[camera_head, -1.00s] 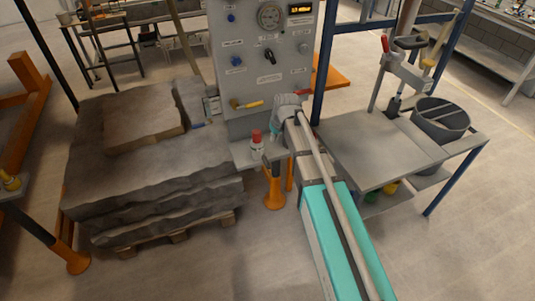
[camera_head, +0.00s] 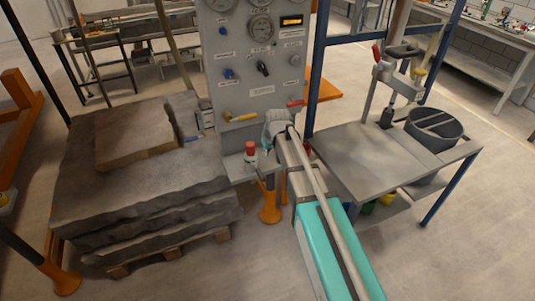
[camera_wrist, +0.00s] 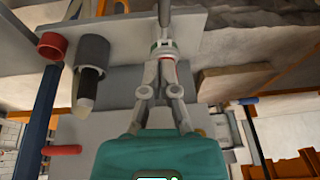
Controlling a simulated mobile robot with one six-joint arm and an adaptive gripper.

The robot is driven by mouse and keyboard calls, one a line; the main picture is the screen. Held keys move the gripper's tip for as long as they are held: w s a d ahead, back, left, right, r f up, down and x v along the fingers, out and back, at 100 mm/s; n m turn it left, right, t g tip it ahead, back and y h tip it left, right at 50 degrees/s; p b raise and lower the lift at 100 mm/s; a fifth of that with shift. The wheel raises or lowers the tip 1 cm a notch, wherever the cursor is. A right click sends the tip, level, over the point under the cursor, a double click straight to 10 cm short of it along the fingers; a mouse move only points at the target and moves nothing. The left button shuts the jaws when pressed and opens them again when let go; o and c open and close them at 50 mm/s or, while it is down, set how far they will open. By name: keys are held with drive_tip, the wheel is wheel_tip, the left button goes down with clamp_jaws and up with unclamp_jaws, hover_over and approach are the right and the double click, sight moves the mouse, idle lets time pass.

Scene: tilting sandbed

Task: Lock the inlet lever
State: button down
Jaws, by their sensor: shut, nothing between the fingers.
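The grey control panel (camera_head: 247,75) stands at the middle back. A yellow-handled lever (camera_head: 241,117) lies roughly level on its lower left, and a red-handled lever (camera_head: 296,103) on its lower right. I cannot read which label says inlet. My gripper (camera_wrist: 165,50) is shut and empty in the wrist view, its fingertips meeting near a light grey plate (camera_wrist: 115,38). In the head view my wrist hides most of the gripper, just below the panel's levers. A red handle (camera_wrist: 62,150) shows at the wrist view's lower left, apart from the fingers.
A red-topped white piece (camera_head: 250,151) stands on the panel's shelf beside my wrist. Stacked stone slabs (camera_head: 140,190) on a pallet fill the left. A grey table (camera_head: 375,160) with a round bin (camera_head: 434,129) stands right. The floor in front is clear.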

drive_tip(key=b, duration=0.7)
hover_over(261, 173)
drive_tip(key=d, duration=0.1)
drive_tip(key=shift+f, duration=3.85)
drive_tip(key=shift+s+a+f+b, duration=0.1)
drive_tip(key=shift+a+f+b, duration=0.05)
drive_tip(key=shift+f+b, duration=0.75)
drive_tip(key=shift+s+a+f+b, duration=0.1)
drive_tip(key=shift+a+f+b, duration=0.05)
drive_tip(key=shift+f+b, duration=0.7)
drive_tip(key=shift+d, duration=0.15)
drive_tip(key=shift+d, duration=0.1)
drive_tip(key=shift+f+b, duration=0.15)
drive_tip(key=shift+b, duration=0.15)
drive_tip(key=shift+s, duration=0.1)
